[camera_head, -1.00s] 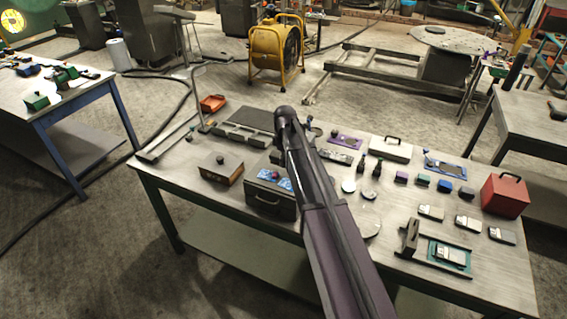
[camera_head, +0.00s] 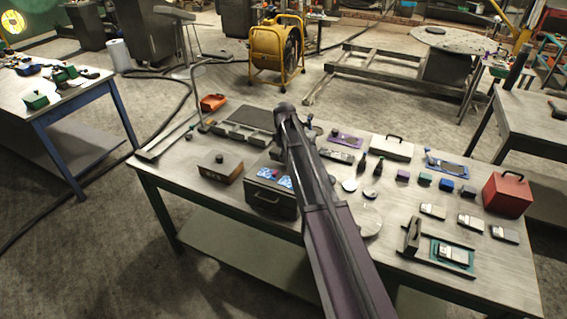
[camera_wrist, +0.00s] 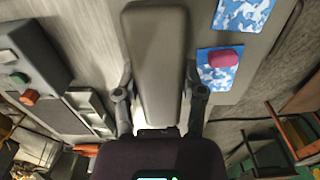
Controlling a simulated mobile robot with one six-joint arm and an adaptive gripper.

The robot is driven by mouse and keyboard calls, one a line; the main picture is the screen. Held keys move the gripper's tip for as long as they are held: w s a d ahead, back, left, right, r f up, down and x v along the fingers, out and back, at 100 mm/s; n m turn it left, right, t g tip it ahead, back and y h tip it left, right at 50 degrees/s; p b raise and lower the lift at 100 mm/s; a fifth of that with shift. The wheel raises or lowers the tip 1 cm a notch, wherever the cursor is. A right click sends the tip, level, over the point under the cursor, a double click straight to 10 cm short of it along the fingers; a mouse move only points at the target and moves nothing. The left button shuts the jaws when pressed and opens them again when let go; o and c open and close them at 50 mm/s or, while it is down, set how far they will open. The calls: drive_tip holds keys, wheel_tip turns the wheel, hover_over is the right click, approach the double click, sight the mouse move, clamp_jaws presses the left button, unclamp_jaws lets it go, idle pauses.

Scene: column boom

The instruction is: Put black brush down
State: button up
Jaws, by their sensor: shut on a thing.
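In the wrist view a long dark grey block, which I take to be the black brush (camera_wrist: 158,60), lies between the two fingers of my gripper (camera_wrist: 161,98). The gripper is shut on it. Its long face fills the upper middle of the view, with a pale surface beside it. Its far end is near the top edge. I cannot tell its height above the surface.
Blue-and-white patterned cards (camera_wrist: 218,72) lie right of the brush, one bearing a pink-red piece (camera_wrist: 227,55). In the head view they lie on a dark drawer box (camera_head: 270,200) on the crowded workbench (camera_head: 480,270). Small boxes and bottles stand right of my arm.

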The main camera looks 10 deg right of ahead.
drive_tip(key=shift+f+b, duration=0.6)
drive_tip(key=shift+f, duration=0.35)
drive_tip(key=shift+f, duration=0.15)
drive_tip(key=o, duration=1)
wheel_tip(320, 180, up, 12)
drive_tip(key=p, duration=1.2)
